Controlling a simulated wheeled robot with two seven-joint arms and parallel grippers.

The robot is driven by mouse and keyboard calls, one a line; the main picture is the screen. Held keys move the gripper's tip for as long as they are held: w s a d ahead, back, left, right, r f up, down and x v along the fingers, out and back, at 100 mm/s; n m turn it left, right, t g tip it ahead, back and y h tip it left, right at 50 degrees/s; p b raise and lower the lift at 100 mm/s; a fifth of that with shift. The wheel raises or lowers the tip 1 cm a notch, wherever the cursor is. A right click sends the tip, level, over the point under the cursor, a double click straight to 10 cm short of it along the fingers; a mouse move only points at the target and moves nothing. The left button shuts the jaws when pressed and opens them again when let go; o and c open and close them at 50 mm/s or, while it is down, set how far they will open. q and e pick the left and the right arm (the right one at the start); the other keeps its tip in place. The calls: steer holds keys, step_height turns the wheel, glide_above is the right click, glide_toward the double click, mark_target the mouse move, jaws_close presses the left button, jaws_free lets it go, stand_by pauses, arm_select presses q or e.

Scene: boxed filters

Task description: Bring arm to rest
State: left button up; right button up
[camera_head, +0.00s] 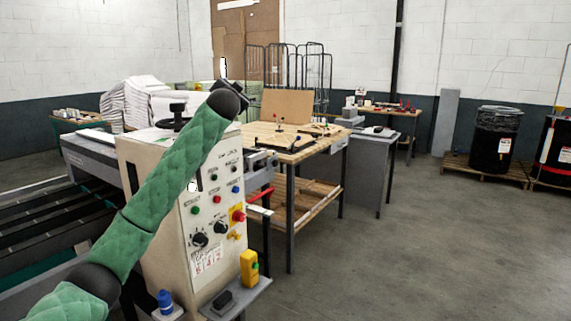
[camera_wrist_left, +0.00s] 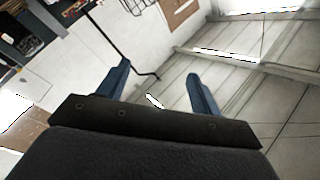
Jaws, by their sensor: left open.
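My left arm (camera_head: 165,195), in a green padded sleeve, reaches up from the lower left of the head view. It is raised in front of a control panel. Its dark wrist end and left gripper (camera_head: 222,88) are near the top of the panel, mostly hidden behind the wrist joint. In the left wrist view the two blue fingers of the left gripper (camera_wrist_left: 158,70) stand wide apart with nothing between them. Tilted wall and ceiling show beyond them. My right gripper is not in view.
A beige control panel (camera_head: 160,165) with knobs and buttons stands close behind the arm, beside a conveyor (camera_head: 50,225). A wooden workbench (camera_head: 270,135) stands behind it. Black bins on pallets (camera_head: 497,138) stand at the far right. The floor (camera_head: 430,250) at right is clear.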

arm_select(q)
steer(key=s+f+n+g, duration=0.25)
steer(key=s+f, duration=0.25)
steer(key=f, duration=1.1)
steer(key=s+f+n+g, duration=0.1)
steer(key=s+f+g, duration=0.3)
steer(key=f, duration=1.3)
steer(key=s+f+g, duration=0.1)
steer(key=s+f, duration=0.5)
steer(key=f, duration=0.4)
steer(key=s+f+n+g+h, duration=0.1)
steer(key=s+f, duration=0.5)
steer(key=f, duration=0.4)
steer(key=s+f+g, duration=0.2)
steer(key=s+f, duration=0.4)
steer(key=f, duration=0.3)
steer(key=s+a+f+n+g, duration=0.1)
steer(key=s+f+g, duration=0.3)
steer(key=s+f, duration=1.8)
steer(key=s+f+g, duration=0.1)
steer(key=s+f, duration=0.5)
steer(key=s, duration=0.5)
steer(key=s+f+g, duration=0.2)
steer(key=s+f, duration=0.3)
steer(key=s, duration=0.6)
steer(key=shift+s+d+f+n, duration=0.35)
steer(key=shift+d, duration=0.05)
steer(key=shift+g, duration=0.25)
steer(key=shift+c, duration=0.5)
